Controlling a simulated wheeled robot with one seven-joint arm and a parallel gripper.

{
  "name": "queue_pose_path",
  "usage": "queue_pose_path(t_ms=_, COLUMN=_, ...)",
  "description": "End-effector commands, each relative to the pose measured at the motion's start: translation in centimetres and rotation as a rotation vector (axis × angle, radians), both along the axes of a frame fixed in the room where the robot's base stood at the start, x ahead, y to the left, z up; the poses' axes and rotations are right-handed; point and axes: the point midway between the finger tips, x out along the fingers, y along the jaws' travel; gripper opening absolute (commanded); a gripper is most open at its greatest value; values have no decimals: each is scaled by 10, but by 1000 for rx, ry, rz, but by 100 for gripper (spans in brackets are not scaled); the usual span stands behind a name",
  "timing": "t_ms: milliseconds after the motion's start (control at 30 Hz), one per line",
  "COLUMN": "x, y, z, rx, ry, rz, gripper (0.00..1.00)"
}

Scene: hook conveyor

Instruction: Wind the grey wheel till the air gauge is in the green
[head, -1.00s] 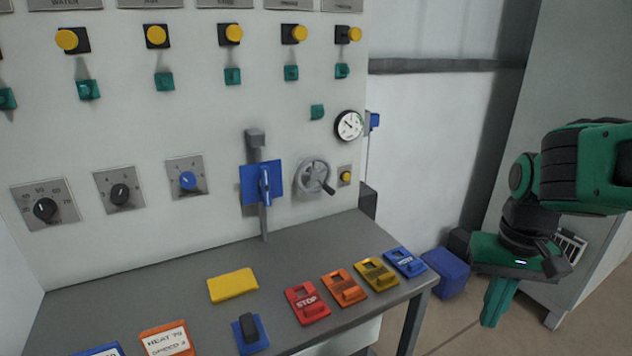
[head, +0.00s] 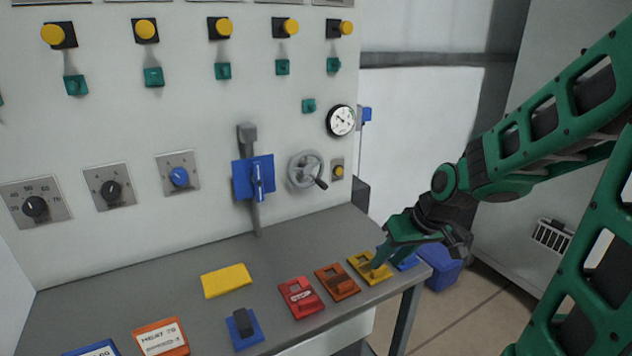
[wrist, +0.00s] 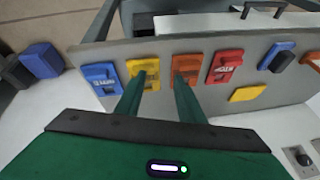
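The grey wheel (head: 305,171) is on the white panel, with a dark crank handle at its lower right. The round white air gauge (head: 341,121) is above and right of it; its needle is too small to read. My gripper (head: 379,259) is over the right end of the shelf, below and right of the wheel and apart from it. In the wrist view my gripper (wrist: 159,82) points down over the tags, its two green fingers apart with nothing between them. The wheel and gauge are not in the wrist view.
Red (head: 300,297), orange (head: 337,281) and yellow (head: 369,267) tags lie on the grey shelf (head: 300,247). A blue lever (head: 257,180) is left of the wheel, and a yellow button (head: 338,171) right of it. The space before the wheel is clear.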

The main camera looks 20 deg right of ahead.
Motion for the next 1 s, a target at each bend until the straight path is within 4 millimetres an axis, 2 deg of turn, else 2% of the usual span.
queue_pose_path(t_ms=100, x=45, y=33, z=-10, rx=81, ry=-119, rz=88, gripper=35)
queue_pose_path(t_ms=300, x=112, y=88, z=-6, rx=252, ry=-348, rz=159, gripper=35)
queue_pose_path(t_ms=500, x=168, y=119, z=13, rx=438, ry=-576, rz=104, gripper=35)
queue_pose_path(t_ms=667, x=206, y=116, z=30, rx=576, ry=-738, rz=-32, gripper=35)
queue_pose_path(t_ms=800, x=233, y=93, z=38, rx=669, ry=-847, rz=-204, gripper=35)
queue_pose_path(t_ms=1000, x=253, y=56, z=34, rx=735, ry=-923, rz=-412, gripper=35)
